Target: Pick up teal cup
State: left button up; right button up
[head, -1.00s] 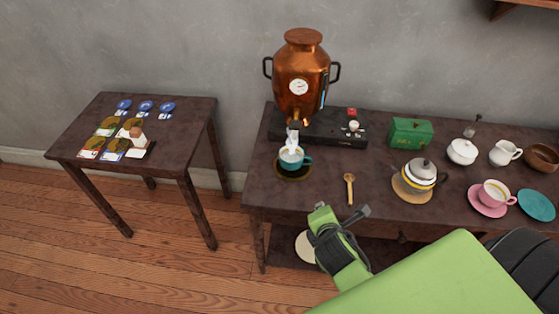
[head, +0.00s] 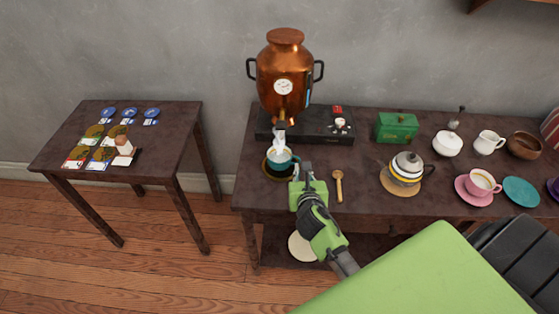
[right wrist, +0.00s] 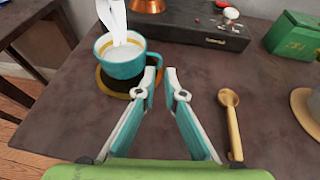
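The teal cup (head: 282,160) stands on a dark round coaster (head: 279,175) below the copper urn's spout, with steam or white liquid above it. In the right wrist view the cup (right wrist: 122,68) holds a whitish liquid and its handle points right, toward the fingers. My right gripper (head: 302,170) is just right of the cup. In the right wrist view its two fingers (right wrist: 163,78) are apart with a narrow gap and nothing clearly held; the left finger is close to the handle, and I cannot tell if they touch. My left gripper is not in view.
A copper urn (head: 285,78) stands on a black base (head: 305,127) behind the cup. A wooden spoon (head: 338,186) lies right of my gripper. A teapot (head: 406,169), green box (head: 396,128) and pink cup (head: 481,182) stand farther right. A side table (head: 160,150) is at left.

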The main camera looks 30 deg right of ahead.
aim_at(284, 160)
jog(key=shift+x, duration=3.55)
jog(key=shift+r, duration=0.25)
jog(key=shift+c, duration=0.4)
grip_shut()
jog(key=shift+w+r, duration=0.1)
jog(key=shift+r, duration=0.1)
